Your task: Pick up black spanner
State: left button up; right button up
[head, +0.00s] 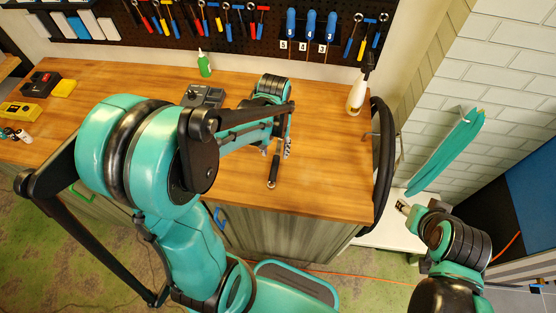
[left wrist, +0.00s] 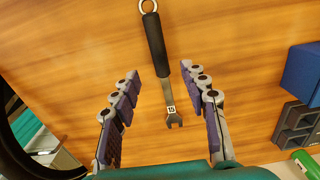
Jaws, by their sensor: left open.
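The black spanner (head: 273,172) lies on the wooden workbench, near its front edge. In the left wrist view the spanner (left wrist: 156,42) has a black grip, a ring end at the top, a steel shaft and an open jaw with a tag that reads 15. My left gripper (head: 277,150) is open above the bench. In the left wrist view its two fingers (left wrist: 161,78) stand on either side of the spanner's shaft, apart from it. My right gripper (head: 403,207) is off to the right beyond the bench, small in view; its jaw state is unclear.
The workbench (head: 330,190) is bare right of the spanner. A green bottle (head: 204,65), a grey device (head: 203,96) and a white bottle (head: 356,95) stand on it. A black tyre (head: 382,150) is at its right end. Tools hang on the black pegboard (head: 270,28) behind.

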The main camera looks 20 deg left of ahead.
aim_at(276, 159)
pick_arm(q)
jog(key=f, duration=0.2)
jog(key=w+f+b, duration=0.1)
jog(key=f, duration=0.1)
jog(key=f+b, duration=0.1)
jog(key=f, duration=0.1)
jog(key=shift+w+a, duration=0.15)
jog(key=shift+w, duration=0.1)
jog(key=shift+f, duration=0.35)
jog(key=shift+c, duration=0.2)
grip_shut()
